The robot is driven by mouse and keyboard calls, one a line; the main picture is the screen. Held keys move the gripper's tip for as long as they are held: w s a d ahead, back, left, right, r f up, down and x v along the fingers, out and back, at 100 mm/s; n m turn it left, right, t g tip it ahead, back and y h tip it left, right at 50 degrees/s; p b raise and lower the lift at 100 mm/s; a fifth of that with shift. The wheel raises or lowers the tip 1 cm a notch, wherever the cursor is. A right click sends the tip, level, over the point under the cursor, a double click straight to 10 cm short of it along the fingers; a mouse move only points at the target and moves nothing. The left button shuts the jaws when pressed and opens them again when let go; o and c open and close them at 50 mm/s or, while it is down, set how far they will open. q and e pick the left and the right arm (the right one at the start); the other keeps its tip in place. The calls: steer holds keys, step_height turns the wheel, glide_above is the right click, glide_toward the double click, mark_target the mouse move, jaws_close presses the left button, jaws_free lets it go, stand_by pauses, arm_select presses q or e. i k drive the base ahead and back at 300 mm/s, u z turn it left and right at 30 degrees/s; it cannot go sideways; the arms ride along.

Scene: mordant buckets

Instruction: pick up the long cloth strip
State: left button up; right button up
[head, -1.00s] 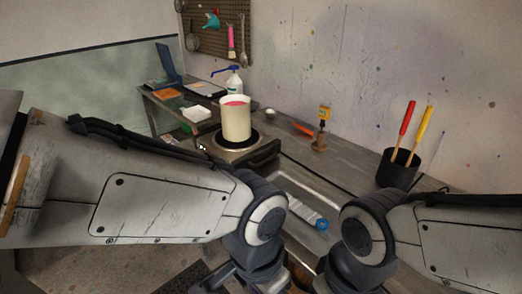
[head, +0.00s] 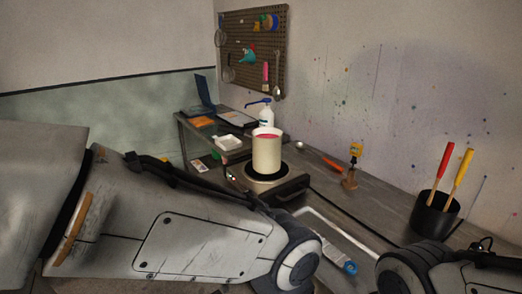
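I cannot make out a long cloth strip in the head view. My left arm comes in from the left and my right arm from the lower right. Both grippers are below the picture's edge, so their fingers do not show. A cream pot (head: 267,154) with pink-red contents stands on a hot plate (head: 270,184) on the bench.
A black bucket (head: 434,215) holds red- and yellow-handled tools at right. A blue-capped clear bottle (head: 336,254) lies near the bench front. A pump bottle (head: 266,114), a white tray (head: 228,143) and a yellow-topped tool (head: 354,158) stand farther back. A pegboard (head: 252,50) hangs behind.

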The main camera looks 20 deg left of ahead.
mark_target(341, 260)
steer(key=z, duration=0.05)
steer(key=k, duration=1.05)
steer(key=u, duration=0.8)
steer(key=i, duration=0.75)
steer(key=z, duration=0.6)
steer(key=i, duration=0.75)
steer(key=z, duration=0.7)
